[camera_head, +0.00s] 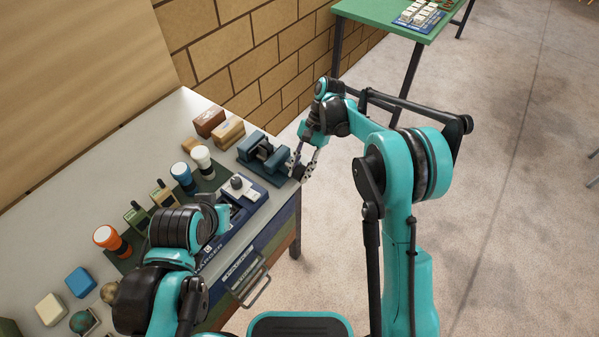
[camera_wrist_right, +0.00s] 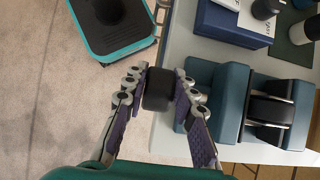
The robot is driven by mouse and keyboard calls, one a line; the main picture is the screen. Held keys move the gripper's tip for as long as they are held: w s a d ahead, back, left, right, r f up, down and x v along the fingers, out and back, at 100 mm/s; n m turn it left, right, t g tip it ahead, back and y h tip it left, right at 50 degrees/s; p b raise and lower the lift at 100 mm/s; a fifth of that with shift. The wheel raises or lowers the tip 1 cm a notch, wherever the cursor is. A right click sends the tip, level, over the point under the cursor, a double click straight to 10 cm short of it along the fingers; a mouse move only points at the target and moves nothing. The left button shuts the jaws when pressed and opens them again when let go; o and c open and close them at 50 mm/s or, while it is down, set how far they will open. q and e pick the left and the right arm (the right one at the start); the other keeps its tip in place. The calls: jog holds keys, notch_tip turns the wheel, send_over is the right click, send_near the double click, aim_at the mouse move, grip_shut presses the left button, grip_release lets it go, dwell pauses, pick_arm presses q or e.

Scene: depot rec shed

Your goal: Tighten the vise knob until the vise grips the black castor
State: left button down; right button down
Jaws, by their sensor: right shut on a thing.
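The blue-grey vise (camera_head: 257,158) stands at the right end of the workbench; it also shows in the wrist view (camera_wrist_right: 232,105). The black castor (camera_wrist_right: 270,110) sits between the vise jaws, with pale metal strips beside it. I cannot tell whether both jaws touch it. The black vise knob (camera_wrist_right: 158,89) sticks out from the vise past the bench edge. My right gripper (camera_head: 303,168) is shut on the knob, one finger on each side in the wrist view (camera_wrist_right: 159,92).
On the bench (camera_head: 70,185) are brown blocks (camera_head: 228,132), a blue-and-white jar (camera_head: 182,177), an orange jar (camera_head: 110,240) and a blue tray (camera_head: 240,205) near the vise. A brick wall is behind. The floor on the right is clear; a green table (camera_head: 380,12) stands farther back.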

jog(key=shift+w+g, duration=0.1)
jog(key=shift+g, duration=0.2)
jog(key=c, duration=1.2)
grip_release()
jog(key=shift+v, duration=3.75)
jog(key=shift+d, duration=0.15)
